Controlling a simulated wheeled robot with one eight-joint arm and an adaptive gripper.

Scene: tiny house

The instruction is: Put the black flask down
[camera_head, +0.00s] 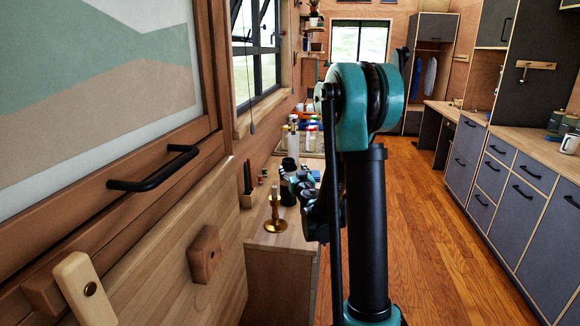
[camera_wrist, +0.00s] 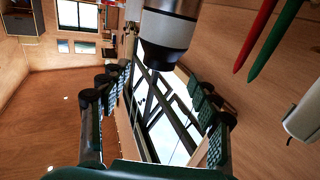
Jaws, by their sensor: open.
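A flask-like cylinder with a grey and white body and a black end (camera_wrist: 165,52) shows at the top of the wrist view, which looks upside down. What seems to be its dark top also shows in the head view (camera_head: 289,166), standing on the wooden counter (camera_head: 290,238). My gripper (camera_wrist: 160,76) is open, with its two padded fingers apart and nothing held between them. The flask's black end lies near the fingertips; I cannot tell whether they touch. In the head view my gripper is low over the counter, partly hidden by my arm.
A brass candlestick (camera_head: 276,215) stands at the counter's near end. Red and green pointed sticks (camera_wrist: 262,38) stand by the wall. Several bottles (camera_head: 293,142) are farther back. A window (camera_head: 255,45) is on the left. The wooden floor (camera_head: 430,220) on the right is clear.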

